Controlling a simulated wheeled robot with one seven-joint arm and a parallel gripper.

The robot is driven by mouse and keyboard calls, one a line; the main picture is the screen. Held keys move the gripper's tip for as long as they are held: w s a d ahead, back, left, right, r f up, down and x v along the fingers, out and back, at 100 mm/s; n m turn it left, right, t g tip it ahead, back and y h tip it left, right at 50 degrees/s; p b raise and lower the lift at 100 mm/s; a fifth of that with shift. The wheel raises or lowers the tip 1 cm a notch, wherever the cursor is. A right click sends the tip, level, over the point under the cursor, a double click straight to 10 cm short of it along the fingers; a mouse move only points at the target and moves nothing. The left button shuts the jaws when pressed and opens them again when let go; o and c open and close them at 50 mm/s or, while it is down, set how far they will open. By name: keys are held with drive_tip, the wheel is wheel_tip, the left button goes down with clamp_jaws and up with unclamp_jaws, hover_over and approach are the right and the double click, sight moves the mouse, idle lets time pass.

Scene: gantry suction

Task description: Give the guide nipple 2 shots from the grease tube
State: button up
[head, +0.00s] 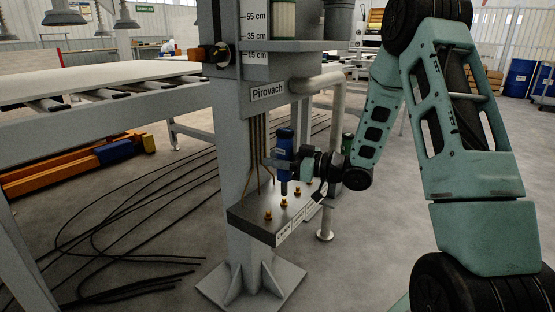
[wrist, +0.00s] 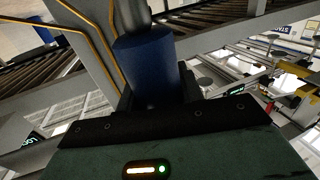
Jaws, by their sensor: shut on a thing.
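The blue grease tube (head: 285,145) is upright, with its dark nozzle pointing down. My gripper (head: 288,163) is shut on it from the right. In the wrist view the tube (wrist: 148,65) stands between the fingers, its grey nozzle end at the top of the picture. Several brass nipples stand on the grey block (head: 245,214) on the column; one nipple (head: 268,198) is left of the nozzle. Another nipple (head: 284,202) is just below the nozzle tip. I cannot tell whether they touch, or which nipple is the guide's; the block's label is too small to read.
The grey column (head: 230,150) with the Pirovach sign (head: 268,91) rises behind the block, with thin pipes running down to it. A bent grey pipe (head: 337,140) stands close to my wrist. A roller table (head: 90,85) is at left; black cables lie on the floor.

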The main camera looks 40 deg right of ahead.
sight(278, 141)
drive_tip(key=shift+f+b, duration=0.35)
drive_tip(key=shift+f, duration=0.25)
idle(0.4)
drive_tip(key=shift+r, duration=0.1)
drive_tip(key=shift+r+p, duration=0.5)
drive_tip(key=shift+p, duration=0.2)
wheel_tip(278, 141, up, 5)
drive_tip(key=p, duration=0.4)
drive_tip(key=shift+r+p, duration=0.1)
drive_tip(key=shift+p, duration=0.2)
